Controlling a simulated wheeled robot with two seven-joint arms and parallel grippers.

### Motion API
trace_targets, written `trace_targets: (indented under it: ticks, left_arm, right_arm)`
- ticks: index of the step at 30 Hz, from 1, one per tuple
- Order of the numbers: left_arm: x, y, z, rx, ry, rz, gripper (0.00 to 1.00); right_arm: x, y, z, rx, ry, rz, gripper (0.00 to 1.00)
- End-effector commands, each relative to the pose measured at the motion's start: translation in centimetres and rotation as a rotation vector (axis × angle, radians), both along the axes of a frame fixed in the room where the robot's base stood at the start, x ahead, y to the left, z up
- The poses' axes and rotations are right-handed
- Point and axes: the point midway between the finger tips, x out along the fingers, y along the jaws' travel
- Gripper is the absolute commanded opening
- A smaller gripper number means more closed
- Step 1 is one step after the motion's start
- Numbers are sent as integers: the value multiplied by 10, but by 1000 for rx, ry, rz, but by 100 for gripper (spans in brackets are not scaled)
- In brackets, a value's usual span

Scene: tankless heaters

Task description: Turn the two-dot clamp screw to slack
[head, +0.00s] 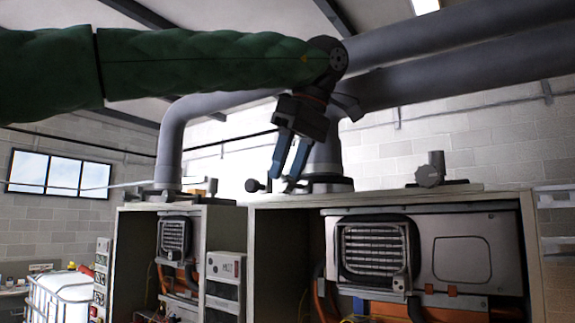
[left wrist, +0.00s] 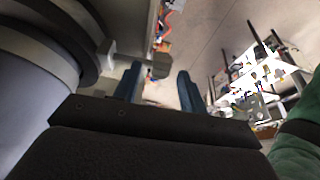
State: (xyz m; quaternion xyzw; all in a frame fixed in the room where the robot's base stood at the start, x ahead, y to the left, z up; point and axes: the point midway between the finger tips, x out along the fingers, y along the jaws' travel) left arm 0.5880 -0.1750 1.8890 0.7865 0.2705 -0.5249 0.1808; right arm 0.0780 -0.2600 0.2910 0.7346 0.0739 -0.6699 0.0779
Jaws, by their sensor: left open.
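My left gripper (head: 284,179) points down over the top of the right heater cabinet, beside the flue pipe's base collar (head: 322,186). Its two blue fingers are apart. A dark clamp screw knob (head: 253,186) on a short stem sticks out just left of the fingertips. In the left wrist view, a dark knob (left wrist: 160,66) on a grey stem shows between the fingertips of my left gripper (left wrist: 159,72), with no clear contact. A second, grey knob (head: 431,171) stands upright farther right on the cabinet top. Dot marks are too small to tell on either knob. My right gripper is not in view.
Large grey flue pipes (head: 460,85) run overhead and down behind my left gripper. A left heater cabinet (head: 130,260) stands beside the right one (head: 282,265). The cabinet top between collar and grey knob is mostly clear. A white caged tank (head: 58,298) stands at lower left.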

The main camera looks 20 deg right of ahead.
Motion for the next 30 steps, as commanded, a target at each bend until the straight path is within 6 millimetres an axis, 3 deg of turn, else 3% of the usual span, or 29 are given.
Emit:
trace_targets:
  ticks: [13, 18, 20, 30]
  left_arm:
    - [2, 1, -6, -1, 1, 0, 42]
    - [2, 1, -6, -1, 1, 0, 8]
    - [2, 1, -6, -1, 1, 0, 0]
    - [4, 2, -6, -28, 35, 1, 0]
  right_arm:
    - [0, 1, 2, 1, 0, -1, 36]
    - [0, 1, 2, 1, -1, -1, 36]
    - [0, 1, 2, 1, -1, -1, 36]
    - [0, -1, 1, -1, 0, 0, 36]
